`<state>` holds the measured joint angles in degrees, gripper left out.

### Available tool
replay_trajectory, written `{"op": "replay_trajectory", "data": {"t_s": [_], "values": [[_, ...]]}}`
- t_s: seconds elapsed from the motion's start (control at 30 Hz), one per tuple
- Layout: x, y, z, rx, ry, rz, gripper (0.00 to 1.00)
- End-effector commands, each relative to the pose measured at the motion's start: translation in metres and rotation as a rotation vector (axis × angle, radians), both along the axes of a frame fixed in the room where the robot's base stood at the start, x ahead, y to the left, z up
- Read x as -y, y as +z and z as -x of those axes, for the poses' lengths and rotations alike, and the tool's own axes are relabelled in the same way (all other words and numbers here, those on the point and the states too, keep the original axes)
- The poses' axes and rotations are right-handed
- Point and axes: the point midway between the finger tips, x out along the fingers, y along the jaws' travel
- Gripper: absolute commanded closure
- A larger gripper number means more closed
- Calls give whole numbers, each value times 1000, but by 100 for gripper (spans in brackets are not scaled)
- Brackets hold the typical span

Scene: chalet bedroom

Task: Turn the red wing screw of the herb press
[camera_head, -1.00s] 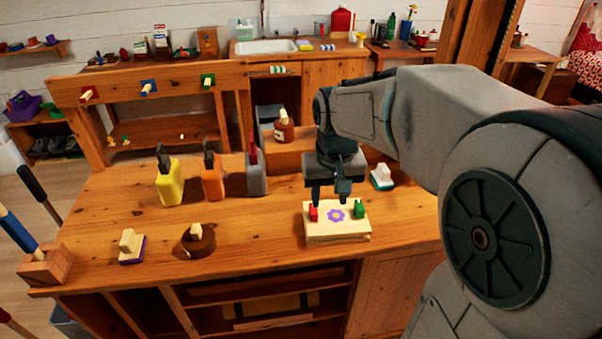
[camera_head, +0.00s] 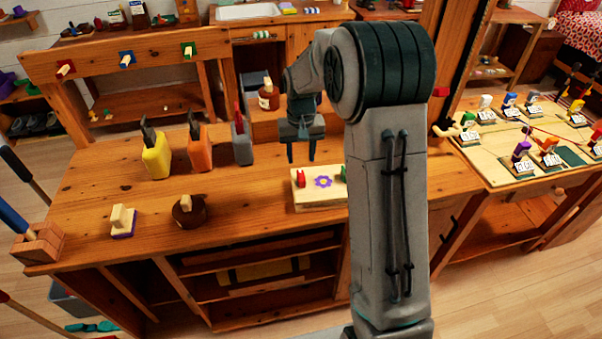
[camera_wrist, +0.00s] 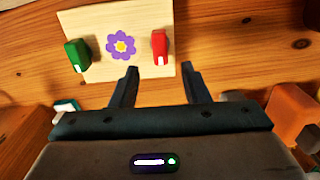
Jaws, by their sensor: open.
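The herb press (camera_head: 322,203) is a pale wooden board with a purple flower, lying on the wooden bench. Its red wing screw (camera_head: 300,178) stands at the board's left end in the head view. The green wing screw (camera_head: 344,172) is at the right end, partly behind my arm. In the wrist view the red wing screw (camera_wrist: 159,47) stands upright ahead of my fingertips, and the green one (camera_wrist: 77,55) is to the left. My gripper (camera_head: 301,158) points down above and behind the press, apart from it. Its fingers (camera_wrist: 158,70) are open with nothing between them.
Yellow (camera_head: 156,157), orange (camera_head: 199,148) and grey (camera_head: 242,145) bottles stand left of my gripper. A brown round pot (camera_head: 188,211) and a purple-based block (camera_head: 122,221) sit at the front left. A board with several coloured pieces (camera_head: 475,152) is at the right.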

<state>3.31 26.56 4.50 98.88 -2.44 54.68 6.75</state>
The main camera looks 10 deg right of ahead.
Motion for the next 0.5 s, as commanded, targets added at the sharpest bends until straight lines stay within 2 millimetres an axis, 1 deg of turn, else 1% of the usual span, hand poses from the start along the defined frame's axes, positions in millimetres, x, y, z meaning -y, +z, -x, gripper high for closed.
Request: {"op": "replay_trajectory", "data": {"t_s": [0.03,0.2,0.33,0.5], "values": [[0,-12,1,-5,0,0,58],[0,-46,1,-4,0,1,58],[0,-65,1,-4,0,1,58],[0,-78,0,-1,0,1,58]]}}
